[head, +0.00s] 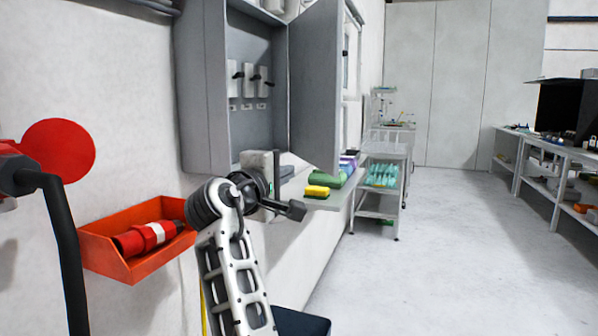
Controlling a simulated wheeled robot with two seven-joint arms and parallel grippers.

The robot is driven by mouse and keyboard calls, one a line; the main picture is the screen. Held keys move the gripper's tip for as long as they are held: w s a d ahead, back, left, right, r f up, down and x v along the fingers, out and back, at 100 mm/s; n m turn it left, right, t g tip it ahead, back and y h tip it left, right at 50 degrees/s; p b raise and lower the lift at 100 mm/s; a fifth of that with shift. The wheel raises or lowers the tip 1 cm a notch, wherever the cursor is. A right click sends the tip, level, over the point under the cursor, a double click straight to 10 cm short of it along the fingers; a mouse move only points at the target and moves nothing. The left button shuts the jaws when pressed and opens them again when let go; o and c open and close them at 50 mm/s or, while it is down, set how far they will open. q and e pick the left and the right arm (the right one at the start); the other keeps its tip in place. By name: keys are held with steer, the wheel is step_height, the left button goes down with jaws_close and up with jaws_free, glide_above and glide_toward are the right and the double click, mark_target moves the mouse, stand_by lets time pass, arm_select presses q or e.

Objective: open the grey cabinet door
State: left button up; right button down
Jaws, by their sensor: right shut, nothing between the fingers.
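The grey cabinet (203,85) is fixed to the wall left of centre. Its door (316,85) stands open, swung out on the right side. The inside shows several pale switches with dark knobs (250,75). My right gripper (292,209) is below the cabinet, in front of the lower part of the opening and the shelf under it. It is shut and empty, and appears apart from the door. My left gripper is not in view.
A red-orange wall bin (120,262) holding a red cylinder (150,237) is at lower left. A red disc (58,152) is near the left edge. The floor at right is clear.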

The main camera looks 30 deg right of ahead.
glide_toward(328, 160)
steer(key=w+d, duration=0.1)
steer(key=w, duration=0.3)
steer(key=d+p, duration=0.1)
steer(key=d, duration=0.1)
steer(key=shift+d, duration=0.35)
steer(key=shift+s+d, duration=0.2)
steer(key=shift+d, duration=0.5)
